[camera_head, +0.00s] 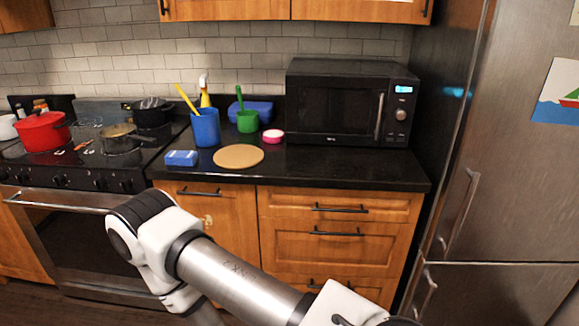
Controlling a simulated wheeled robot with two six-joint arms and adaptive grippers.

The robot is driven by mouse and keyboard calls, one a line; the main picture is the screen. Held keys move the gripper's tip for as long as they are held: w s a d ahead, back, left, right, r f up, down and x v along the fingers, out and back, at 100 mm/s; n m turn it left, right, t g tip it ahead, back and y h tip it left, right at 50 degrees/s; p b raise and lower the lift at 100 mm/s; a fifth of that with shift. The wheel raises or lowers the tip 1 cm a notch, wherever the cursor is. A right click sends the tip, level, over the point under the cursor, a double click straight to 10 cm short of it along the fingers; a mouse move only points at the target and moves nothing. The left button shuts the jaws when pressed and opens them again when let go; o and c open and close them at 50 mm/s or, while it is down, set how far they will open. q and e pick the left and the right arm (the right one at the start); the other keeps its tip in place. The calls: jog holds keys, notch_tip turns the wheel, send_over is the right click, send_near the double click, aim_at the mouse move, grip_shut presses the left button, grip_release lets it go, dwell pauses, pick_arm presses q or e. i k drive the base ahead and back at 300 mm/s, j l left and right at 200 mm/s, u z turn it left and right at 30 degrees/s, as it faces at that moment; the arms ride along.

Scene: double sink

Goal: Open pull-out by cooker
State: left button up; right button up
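The pull-out (235,212) is the narrow wooden front under the counter, just right of the cooker (60,182). It looks shut, flush with the drawer fronts beside it. Its dark horizontal bar handle (198,192) is near its top edge and shows clear of my arm. One of my white and silver arms reaches in from the bottom and bends in front of the lower part of the pull-out and the oven's right side. Neither gripper shows in this view.
Wooden drawers (335,235) with dark handles are right of the pull-out, then a steel fridge (510,150). The black counter (330,167) holds a microwave (335,105), a blue cup (206,128), a round board (238,156) and a blue box (181,158). Pots stand on the cooker.

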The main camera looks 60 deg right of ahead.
aim_at(228, 212)
jog(key=z, duration=1.4)
